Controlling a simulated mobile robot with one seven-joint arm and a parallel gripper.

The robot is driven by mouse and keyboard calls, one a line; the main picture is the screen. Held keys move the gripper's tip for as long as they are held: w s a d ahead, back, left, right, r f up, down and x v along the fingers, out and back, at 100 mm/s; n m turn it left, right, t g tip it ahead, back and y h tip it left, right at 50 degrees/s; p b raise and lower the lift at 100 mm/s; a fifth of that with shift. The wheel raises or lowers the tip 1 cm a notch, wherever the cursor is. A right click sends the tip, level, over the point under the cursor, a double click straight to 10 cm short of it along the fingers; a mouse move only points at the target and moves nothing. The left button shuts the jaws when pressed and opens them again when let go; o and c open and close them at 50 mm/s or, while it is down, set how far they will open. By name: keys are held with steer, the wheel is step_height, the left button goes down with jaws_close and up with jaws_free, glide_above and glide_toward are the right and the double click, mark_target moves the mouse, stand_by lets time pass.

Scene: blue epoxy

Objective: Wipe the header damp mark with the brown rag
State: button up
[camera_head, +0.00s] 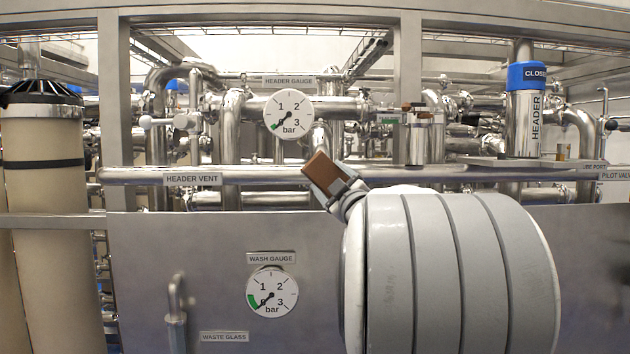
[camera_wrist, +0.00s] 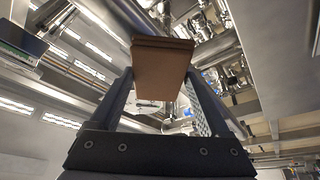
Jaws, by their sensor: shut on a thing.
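The brown rag (camera_head: 318,168) is a folded block held in my gripper (camera_head: 333,181), in front of the long horizontal pipe (camera_head: 245,176) with the HEADER VENT label (camera_head: 192,179). In the wrist view the rag (camera_wrist: 160,72) sits between the two fingers of my gripper (camera_wrist: 159,88), which are shut on it. From the head view I cannot tell whether the rag touches the pipe. I cannot make out a damp mark; the rag and my arm cover part of the pipe.
The HEADER GAUGE (camera_head: 288,113) is above the rag, and the WASH GAUGE (camera_head: 272,291) is on the steel panel (camera_head: 180,250) below. A blue-capped HEADER cylinder (camera_head: 524,115) stands at right on a ledge. Dense pipework fills the back. A beige column (camera_head: 42,180) stands at left.

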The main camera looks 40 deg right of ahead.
mark_target(346, 178)
steer(key=shift+w, duration=0.1)
steer(key=shift+d, duration=0.1)
steer(key=shift+s+d, duration=0.55)
steer(key=shift+d, duration=0.25)
steer(key=shift+s+d, duration=0.55)
steer(key=shift+d, duration=0.25)
steer(key=s+d, duration=0.2)
steer(key=d, duration=0.1)
steer(key=shift+d, duration=0.15)
steer(key=shift+w+a+b, duration=0.55)
steer(key=shift+w+a, duration=0.2)
steer(key=shift+a, duration=0.35)
steer(key=shift+w+a+b, duration=0.6)
steer(key=shift+w+a, duration=0.1)
steer(key=shift+a, duration=0.45)
steer(key=shift+w+a+b, duration=0.55)
steer(key=shift+w+a, duration=0.2)
steer(key=shift+a, duration=0.35)
steer(key=shift+s, duration=0.15)
